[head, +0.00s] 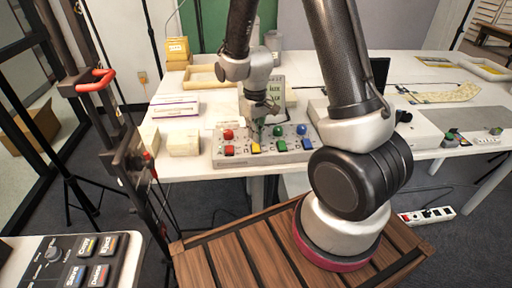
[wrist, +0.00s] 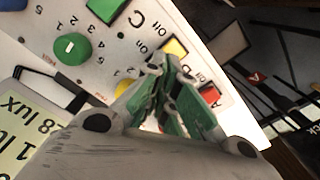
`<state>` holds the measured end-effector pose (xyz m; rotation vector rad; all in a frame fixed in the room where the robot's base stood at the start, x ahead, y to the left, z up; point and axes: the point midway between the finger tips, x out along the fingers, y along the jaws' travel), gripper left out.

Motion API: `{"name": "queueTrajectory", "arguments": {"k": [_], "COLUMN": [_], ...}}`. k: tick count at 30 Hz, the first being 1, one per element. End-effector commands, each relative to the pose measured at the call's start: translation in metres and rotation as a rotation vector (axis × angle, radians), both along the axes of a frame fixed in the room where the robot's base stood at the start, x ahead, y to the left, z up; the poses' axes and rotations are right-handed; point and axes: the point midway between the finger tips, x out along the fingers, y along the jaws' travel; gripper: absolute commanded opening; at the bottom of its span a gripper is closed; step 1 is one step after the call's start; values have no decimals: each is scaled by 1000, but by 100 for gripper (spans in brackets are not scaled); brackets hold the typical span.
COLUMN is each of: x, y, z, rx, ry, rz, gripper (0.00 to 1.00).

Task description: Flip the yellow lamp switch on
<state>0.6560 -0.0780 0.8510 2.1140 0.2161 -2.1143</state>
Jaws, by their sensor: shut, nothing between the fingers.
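A pale switch panel (head: 235,161) lies on the white table, with coloured knobs along its back and coloured switches along its front. The yellow switch (head: 256,147) is second from the left in the front row. In the wrist view the yellow switch (wrist: 175,48) shows just beyond my fingertips. My gripper (head: 258,131) points down over the panel, near the yellow switch. In the wrist view my gripper (wrist: 160,72) has its green-padded fingers shut and empty. They partly hide the yellow knob (wrist: 126,90). I cannot tell whether the fingertips touch the switch, or its on/off position.
The green switch (wrist: 104,9) and red switch (wrist: 211,93) flank the yellow one. A lux meter (wrist: 30,130) stands behind the panel. Yellowish boxes (head: 183,143) sit left of it. A grey device (head: 410,138) lies to the right.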

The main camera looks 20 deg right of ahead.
Motion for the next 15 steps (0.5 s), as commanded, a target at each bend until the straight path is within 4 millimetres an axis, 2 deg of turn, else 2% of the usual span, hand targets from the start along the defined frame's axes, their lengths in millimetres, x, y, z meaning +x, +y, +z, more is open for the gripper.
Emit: {"name": "queueTrajectory", "arguments": {"k": [15], "x": [0], "y": [0], "z": [-4], "rx": [0], "ry": [0], "rz": [0], "gripper": [0]}}
